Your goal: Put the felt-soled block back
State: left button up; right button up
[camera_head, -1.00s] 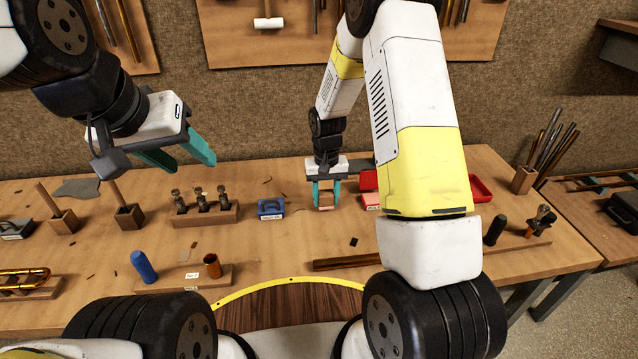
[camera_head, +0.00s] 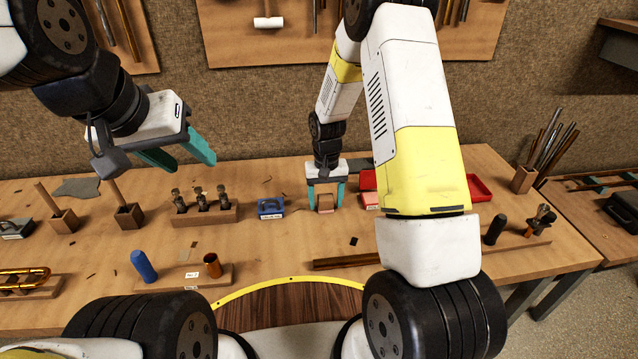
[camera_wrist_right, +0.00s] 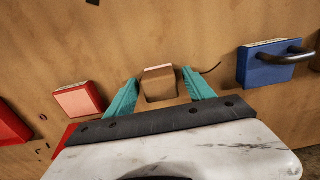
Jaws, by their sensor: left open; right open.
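The felt-soled block is most likely the small wooden block (camera_head: 325,204) on the bench at centre; a paler layer shows on one face in the right wrist view (camera_wrist_right: 159,83). My right gripper (camera_head: 326,206) is open and points down at it, with one teal finger on each side. In the right wrist view the right gripper (camera_wrist_right: 160,98) shows gaps between the fingers and the block. My left gripper (camera_head: 188,160) is open and empty, raised above the left part of the bench.
A blue block with a handle (camera_head: 271,208) stands left of the wooden block. A red block (camera_head: 371,200) and a red tray (camera_head: 480,188) lie to the right. A wooden rack with several tools (camera_head: 206,214) is further left.

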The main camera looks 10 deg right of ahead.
aim_at(326, 197)
jog(key=s+d+r+t, duration=0.1)
jog(key=s+r, duration=0.2)
jog(key=r, duration=0.6)
jog(key=s+r+t+y, duration=0.1)
jog(key=s+r, duration=0.2)
jog(key=r, duration=0.6)
jog(key=s+d+r+t, duration=0.1)
jog(key=s+r, duration=0.3)
jog(key=r, duration=0.5)
jog(key=s+r+t+y, duration=0.1)
jog(key=s+r+t, duration=0.2)
jog(key=s, duration=1.1)
notch_tip(326, 197, up, 3)
jog(key=shift+d+r+n, duration=0.1)
jog(key=shift+d+n, duration=0.2)
jog(key=shift+d, duration=0.05)
jog(key=shift+c, duration=0.4)
